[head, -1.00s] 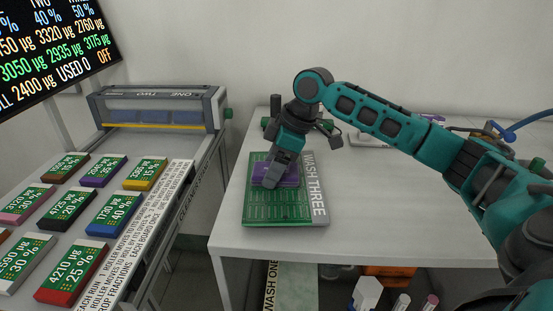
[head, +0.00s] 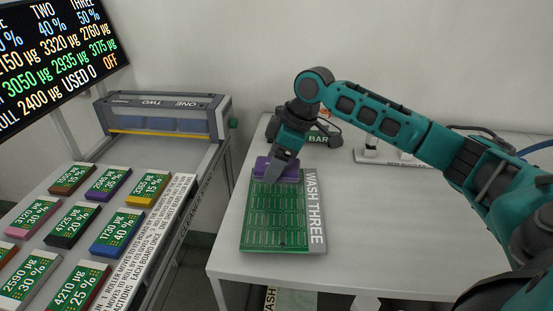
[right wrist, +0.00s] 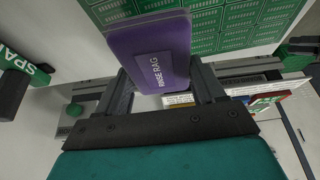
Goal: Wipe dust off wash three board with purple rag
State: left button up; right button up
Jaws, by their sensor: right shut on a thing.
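The WASH THREE board (head: 272,222) is a green circuit-patterned panel lying flat on the white table, with white lettering down its right side. My right gripper (head: 273,174) is shut on the purple rag (head: 293,173), over the far end of the board. In the right wrist view the rag (right wrist: 150,55) sits between the two fingers, reads RINSE RAG and overlaps the board (right wrist: 230,28). Whether it presses on the board is hard to tell. No dust can be made out on the visible part of the board. My left gripper is out of view.
White fixtures (head: 385,152) stand at the table's back. The table (head: 400,225) right of the board is clear. At left, several labelled colored blocks lie before the ONE TWO machine (head: 165,113), under a display (head: 50,55).

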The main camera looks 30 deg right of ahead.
jog(key=shift+r, duration=2.35)
